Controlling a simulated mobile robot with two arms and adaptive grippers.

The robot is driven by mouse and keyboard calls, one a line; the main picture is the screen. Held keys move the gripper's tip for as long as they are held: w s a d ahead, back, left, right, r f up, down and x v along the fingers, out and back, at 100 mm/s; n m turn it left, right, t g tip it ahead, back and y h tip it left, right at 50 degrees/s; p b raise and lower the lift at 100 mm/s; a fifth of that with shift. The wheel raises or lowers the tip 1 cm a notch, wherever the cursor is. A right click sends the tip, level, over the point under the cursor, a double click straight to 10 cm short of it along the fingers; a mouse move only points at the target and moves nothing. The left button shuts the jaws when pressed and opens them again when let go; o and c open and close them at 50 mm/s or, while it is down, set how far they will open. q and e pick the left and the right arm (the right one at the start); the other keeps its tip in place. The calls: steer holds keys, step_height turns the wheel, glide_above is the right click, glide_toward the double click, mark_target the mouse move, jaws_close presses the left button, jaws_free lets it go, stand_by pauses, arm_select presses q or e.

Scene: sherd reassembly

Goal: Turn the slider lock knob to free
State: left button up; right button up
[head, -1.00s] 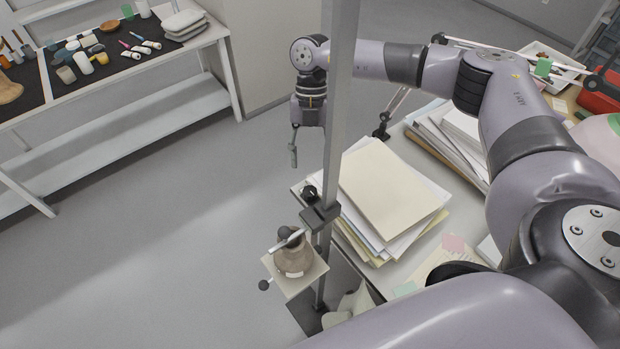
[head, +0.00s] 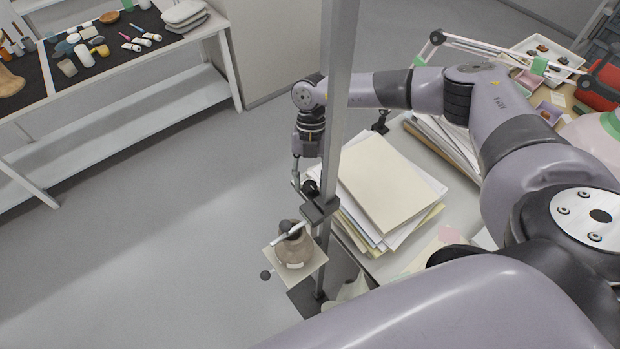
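The slider (head: 319,211) is a dark block on an upright grey metal post (head: 338,120). A round black knob (head: 310,187), which appears to be its lock knob, sits at its upper left. My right gripper (head: 298,184) points down just left of the knob, with its fingertips about level with it. I cannot tell whether it touches the knob. The fingers are small and seen edge-on, so their opening is unclear. Below the slider, a brownish vessel (head: 295,250) with a dark top stands on a pale square plate (head: 312,268). My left gripper is not in view.
Stacked papers and folders (head: 385,185) lie on the desk right of the post. A lamp arm (head: 480,46) and a white tray (head: 568,62) are farther back. A shelf bench (head: 120,65) with tools stands at the upper left. The floor between is clear.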

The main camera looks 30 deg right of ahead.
steer(key=c, duration=0.8)
steer(key=shift+c, duration=0.2)
steer(key=n+b, duration=0.1)
steer(key=n, duration=0.1)
steer(key=n+h+b, duration=0.1)
steer(key=b, duration=0.1)
steer(key=shift+w+a+f+n+g, duration=0.1)
steer(key=shift+w+f+n+g, duration=0.05)
steer(key=shift+n+g, duration=0.2)
steer(key=shift+r+n+h+b, duration=0.2)
steer(key=shift+n+h+b, duration=0.7)
steer(key=shift+n+b, duration=0.95)
steer(key=o, duration=1.2)
steer(key=shift+c, duration=0.2)
